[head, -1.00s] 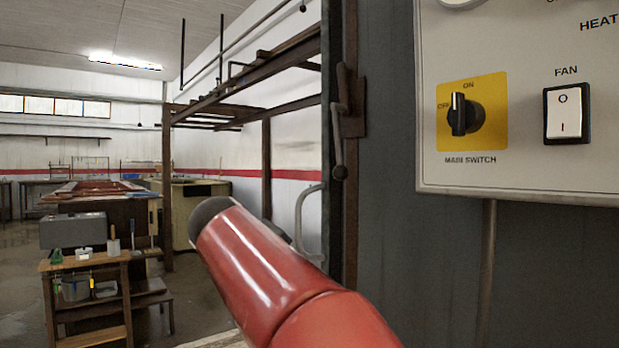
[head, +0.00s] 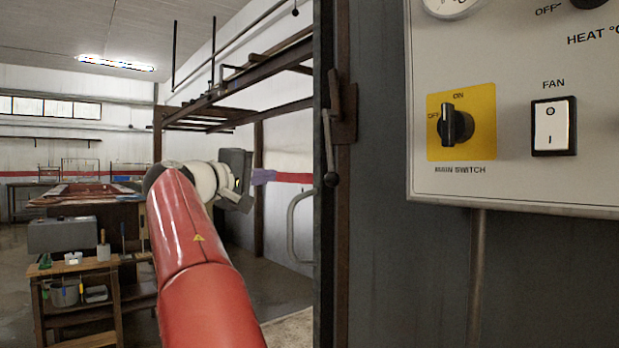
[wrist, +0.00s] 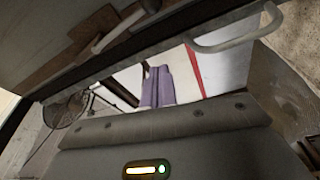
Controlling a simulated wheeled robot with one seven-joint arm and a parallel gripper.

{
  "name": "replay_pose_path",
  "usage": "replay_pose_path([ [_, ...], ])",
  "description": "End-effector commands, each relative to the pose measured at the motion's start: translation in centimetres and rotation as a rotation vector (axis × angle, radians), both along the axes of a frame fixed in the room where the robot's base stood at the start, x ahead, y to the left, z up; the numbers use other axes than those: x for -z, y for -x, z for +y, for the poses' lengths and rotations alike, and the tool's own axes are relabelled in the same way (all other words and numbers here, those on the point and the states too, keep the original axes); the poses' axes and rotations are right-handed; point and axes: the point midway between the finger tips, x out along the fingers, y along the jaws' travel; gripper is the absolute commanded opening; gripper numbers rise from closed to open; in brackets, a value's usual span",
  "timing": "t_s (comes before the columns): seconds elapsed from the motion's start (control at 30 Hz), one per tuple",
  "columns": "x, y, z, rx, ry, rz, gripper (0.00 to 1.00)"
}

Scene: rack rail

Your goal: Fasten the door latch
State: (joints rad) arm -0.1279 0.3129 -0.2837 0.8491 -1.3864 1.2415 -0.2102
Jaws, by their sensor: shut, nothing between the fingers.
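The latch (head: 328,140) is a grey lever with a dark ball at its lower end, on a rusty brown bracket at the edge of a dark grey panel in the head view. The lever hangs roughly upright. In the wrist view, what looks like the latch lever (wrist: 118,29) lies near the top left. A grey bent-tube handle (head: 292,225) stands left of the panel edge; it also shows in the wrist view (wrist: 240,38). My gripper (head: 264,177), with purple fingers, is left of the latch and apart from it. Its fingers (wrist: 157,86) are shut and empty.
A white control panel (head: 500,185) with a yellow main switch (head: 458,125) and a fan switch (head: 553,126) is at right. A wooden cart (head: 80,285) with tools stands at lower left. A steel frame (head: 215,100) is behind. Floor shows between.

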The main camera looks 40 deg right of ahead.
Motion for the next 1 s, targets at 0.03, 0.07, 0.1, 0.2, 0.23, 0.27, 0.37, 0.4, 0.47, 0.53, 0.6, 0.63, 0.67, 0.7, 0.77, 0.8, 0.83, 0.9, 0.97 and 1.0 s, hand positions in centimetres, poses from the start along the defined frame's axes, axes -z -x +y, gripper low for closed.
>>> replay_pose_path([
  [0.03,0.0,0.0,-0.2,0.001,0.000,0.000,0.00],
  [0.07,0.0,0.0,-0.3,0.001,0.000,0.000,0.00],
  [0.1,-0.1,-0.1,-0.6,0.002,0.000,0.001,0.00],
  [0.2,-0.2,-0.3,-1.8,0.003,-0.001,0.001,0.00],
  [0.23,-0.3,-0.4,-2.3,0.004,-0.002,0.001,0.00],
  [0.27,-0.3,-0.5,-2.8,0.004,-0.001,0.001,0.00],
  [0.37,-0.5,-1.0,-5.0,0.005,-0.001,0.001,0.00],
  [0.4,-0.6,-1.2,-5.8,0.006,-0.002,0.001,0.00],
  [0.47,-0.6,-1.6,-7.1,0.005,-0.001,0.002,0.00],
  [0.53,-0.8,-1.9,-8.5,0.004,-0.002,0.001,0.00],
  [0.6,-0.8,-2.3,-9.9,0.004,-0.002,0.001,0.00],
  [0.63,-0.6,-2.1,-10.3,0.003,-0.002,0.000,0.00],
  [0.67,-0.1,-1.3,-10.4,0.003,-0.002,-0.002,0.00],
  [0.7,0.1,-0.7,-10.6,0.001,-0.003,-0.001,0.00],
  [0.77,0.2,-0.1,-10.9,0.000,-0.002,0.000,0.00],
  [0.8,0.2,0.2,-11.1,0.000,-0.002,0.000,0.00],
  [0.83,0.3,0.5,-11.2,0.000,-0.002,0.000,0.00],
  [0.9,0.3,0.9,-11.4,0.000,-0.002,0.000,0.00],
  [0.97,0.4,1.1,-11.6,0.000,-0.002,0.000,0.00],
  [1.0,0.4,1.1,-11.6,-0.001,-0.002,0.000,0.00],
])
